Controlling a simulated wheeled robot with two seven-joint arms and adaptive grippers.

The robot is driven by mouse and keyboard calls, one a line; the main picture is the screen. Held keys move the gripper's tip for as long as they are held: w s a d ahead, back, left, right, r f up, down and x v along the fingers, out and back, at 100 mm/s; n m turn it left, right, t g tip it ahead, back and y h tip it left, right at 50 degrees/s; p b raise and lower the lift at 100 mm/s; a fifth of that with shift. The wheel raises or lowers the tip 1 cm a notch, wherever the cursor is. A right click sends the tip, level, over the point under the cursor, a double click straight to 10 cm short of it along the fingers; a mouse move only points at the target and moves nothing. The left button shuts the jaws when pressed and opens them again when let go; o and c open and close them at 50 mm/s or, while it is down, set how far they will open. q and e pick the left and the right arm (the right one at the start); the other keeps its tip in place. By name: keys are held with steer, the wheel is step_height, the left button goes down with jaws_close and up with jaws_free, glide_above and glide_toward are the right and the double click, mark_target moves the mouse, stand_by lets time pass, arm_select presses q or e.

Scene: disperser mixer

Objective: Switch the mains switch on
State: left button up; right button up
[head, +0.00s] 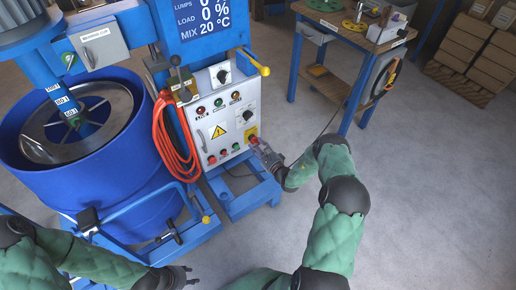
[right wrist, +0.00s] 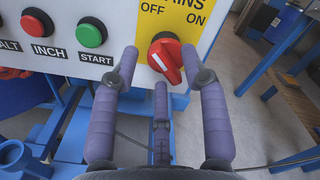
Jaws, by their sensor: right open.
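The mains switch (right wrist: 166,59) is a red rotary knob with a white mark on a yellow plate (right wrist: 196,15) lettered OFF at left and ON at right. In the right wrist view the white mark slants, its upper end towards the OFF side. In the head view the switch (head: 253,140) is at the lower right of the control panel (head: 217,133). My right gripper (right wrist: 160,55) is open, its fingertips on either side of the knob; contact is unclear. My left gripper (head: 184,276) is low at the bottom of the head view, away from the panel; its opening is unclear.
A green START button (right wrist: 89,36) and a red button (right wrist: 36,25) are left of the switch. Orange cable (head: 172,140) hangs at the panel's left side. A blue mixing vessel (head: 80,160) stands further left. A workbench (head: 350,35) stands behind; floor at right is clear.

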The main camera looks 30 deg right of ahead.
jaws_close()
steer(key=shift+m, duration=0.3)
steer(key=m+p, duration=0.1)
steer(key=m, duration=0.7)
steer(key=m+p, duration=0.1)
steer(key=m, duration=0.3)
steer(key=shift+d+r+m+p, duration=0.25)
steer(key=shift+r+m+p, duration=0.05)
steer(key=shift+m+p, duration=0.1)
steer(key=m, duration=0.4)
steer(key=shift+d, duration=0.1)
steer(key=shift+m, duration=0.4)
